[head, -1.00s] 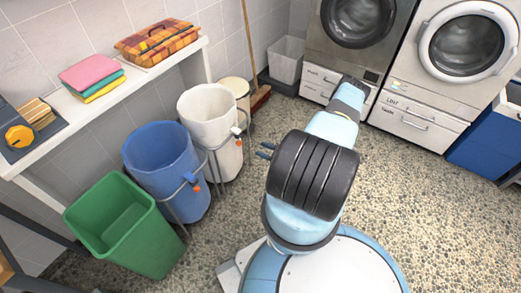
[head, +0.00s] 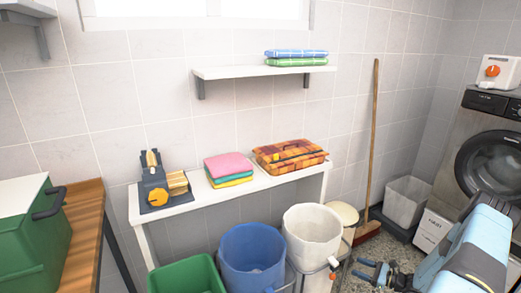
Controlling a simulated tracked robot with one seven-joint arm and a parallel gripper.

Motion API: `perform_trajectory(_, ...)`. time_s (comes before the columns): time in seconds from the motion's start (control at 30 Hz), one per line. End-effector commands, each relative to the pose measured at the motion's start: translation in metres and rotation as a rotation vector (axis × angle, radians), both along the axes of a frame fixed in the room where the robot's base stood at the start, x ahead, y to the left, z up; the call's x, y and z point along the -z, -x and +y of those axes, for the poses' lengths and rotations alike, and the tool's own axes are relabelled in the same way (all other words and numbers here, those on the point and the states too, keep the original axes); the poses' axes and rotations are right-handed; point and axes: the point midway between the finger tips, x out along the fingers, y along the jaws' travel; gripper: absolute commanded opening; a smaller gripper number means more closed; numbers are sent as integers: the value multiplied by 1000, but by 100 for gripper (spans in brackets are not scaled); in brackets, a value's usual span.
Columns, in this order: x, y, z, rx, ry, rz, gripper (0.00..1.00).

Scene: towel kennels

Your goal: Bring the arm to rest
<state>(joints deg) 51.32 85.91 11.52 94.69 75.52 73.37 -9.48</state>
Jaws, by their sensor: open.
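My arm (head: 465,258), light blue with dark parts, shows at the lower right of the head view, in front of the washing machine. My gripper (head: 366,274) is at its left end, low near the bottom edge. Its dark fingers point left towards the white bin (head: 312,232), over the pebbled floor. The gripper is open, with nothing seen between the fingers. Part of the arm is cut off by the picture's edge.
A blue bin (head: 252,262) and a green bin (head: 187,277) stand left of the white one. Behind them a white table (head: 215,193) holds folded cloths (head: 229,168) and a plaid bundle (head: 290,156). A broom (head: 371,140) leans by a grey bin (head: 407,200).

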Motion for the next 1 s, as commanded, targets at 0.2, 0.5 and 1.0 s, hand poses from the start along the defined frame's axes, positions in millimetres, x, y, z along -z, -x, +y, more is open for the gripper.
perform_trajectory(0.2,-69,-17,9,-158,119,-40,58)
perform_trajectory(0.5,-158,-27,28,-359,286,-93,58)
perform_trajectory(1.0,-298,-16,75,-659,582,-190,58)
